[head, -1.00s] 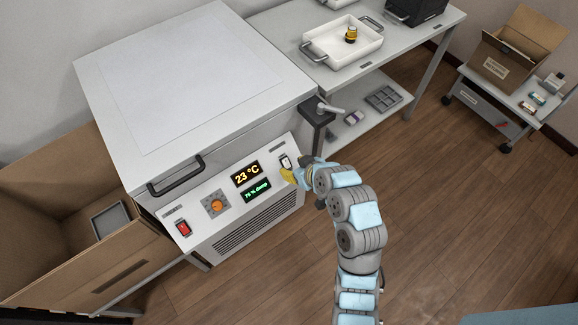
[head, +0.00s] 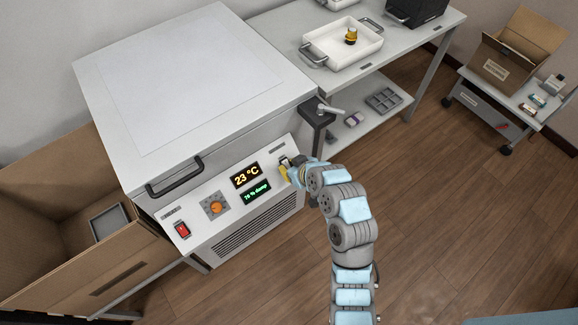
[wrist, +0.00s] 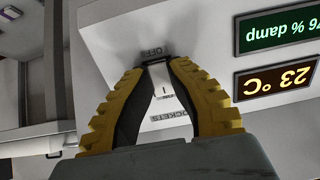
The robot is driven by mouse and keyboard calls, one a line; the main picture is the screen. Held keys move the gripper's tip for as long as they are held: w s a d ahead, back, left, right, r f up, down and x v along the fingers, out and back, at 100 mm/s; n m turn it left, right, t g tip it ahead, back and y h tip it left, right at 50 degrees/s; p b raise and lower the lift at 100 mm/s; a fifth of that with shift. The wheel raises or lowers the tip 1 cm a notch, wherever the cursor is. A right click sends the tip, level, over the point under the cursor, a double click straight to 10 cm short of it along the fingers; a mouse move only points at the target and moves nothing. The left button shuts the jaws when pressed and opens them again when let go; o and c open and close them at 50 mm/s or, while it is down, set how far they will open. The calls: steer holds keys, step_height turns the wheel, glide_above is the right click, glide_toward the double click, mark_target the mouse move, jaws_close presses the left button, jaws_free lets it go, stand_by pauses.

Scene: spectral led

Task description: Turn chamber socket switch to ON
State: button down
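The chamber socket switch (wrist: 161,88) is a white rocker on the chamber's sloped front panel, in the wrist view between my fingers. That view is upside down: an OFF label lies past the fingertips, and a SOCKETS label is partly hidden by the right finger. My gripper (wrist: 158,62) has yellow ribbed fingers that lean in toward each other, tips at the OFF end of the switch. Whether they grip anything is unclear. In the head view my gripper (head: 286,170) covers most of the switch at the panel's upper right.
The panel also has a display reading 23 °C (head: 246,175), a green display (head: 257,192), an orange knob (head: 215,207) and a red switch (head: 182,230). The chamber's lid (head: 190,75) is shut. A bench (head: 420,40) with a white tray (head: 325,63) stands behind at right. Open floor lies right.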

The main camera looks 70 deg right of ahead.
steer(key=shift+p, duration=0.35)
steer(key=p, duration=0.2)
steer(key=g+y+p, duration=0.1)
steer(key=shift+w+r+g+p, duration=0.1)
steer(key=shift+r+g+p, duration=0.2)
steer(key=shift+p, duration=0.1)
steer(key=shift+g+y+p, duration=0.4)
steer(key=shift+p, duration=0.4)
steer(key=shift+f+g+p, duration=0.15)
steer(key=shift+g+p, duration=0.2)
steer(key=shift+g, duration=0.05)
steer(key=shift+f, duration=0.1)
steer(key=c, duration=0.9)
jaws_free()
steer(key=shift+c, duration=0.2)
steer(key=shift+d, duration=0.1)
